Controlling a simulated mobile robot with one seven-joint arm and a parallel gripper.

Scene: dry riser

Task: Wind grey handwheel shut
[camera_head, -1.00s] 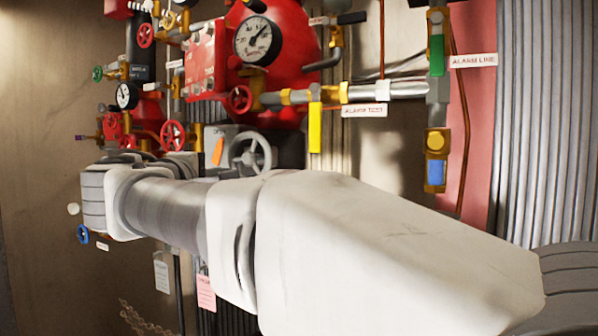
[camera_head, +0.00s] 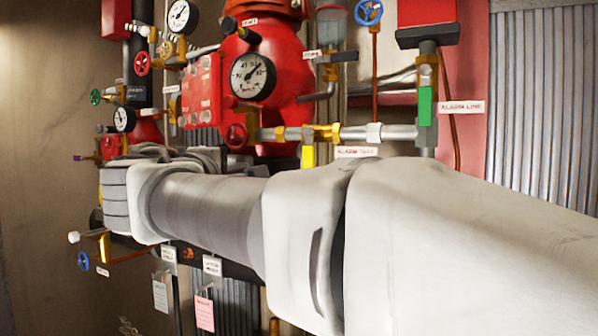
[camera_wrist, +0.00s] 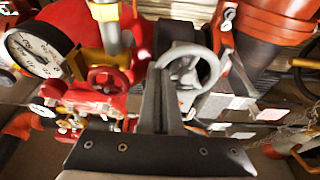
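The grey handwheel (camera_wrist: 190,66) shows in the wrist view just right of centre, a spoked wheel with a round rim. My gripper (camera_wrist: 160,72) reaches up from the bottom of that view, its two dark fingers close together with no clear gap. The fingertips overlap the left side of the rim in the picture; I cannot tell whether they touch it. In the head view the grey handwheel and my gripper are hidden behind my arm.
A red handwheel (camera_wrist: 107,80) and a pressure gauge (camera_wrist: 33,52) are left of the fingers. In the head view a large gauge (camera_head: 252,77), a yellow lever (camera_head: 308,156) and the alarm line pipe (camera_head: 380,132) lie above my arm. Chains (camera_wrist: 285,135) hang at right.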

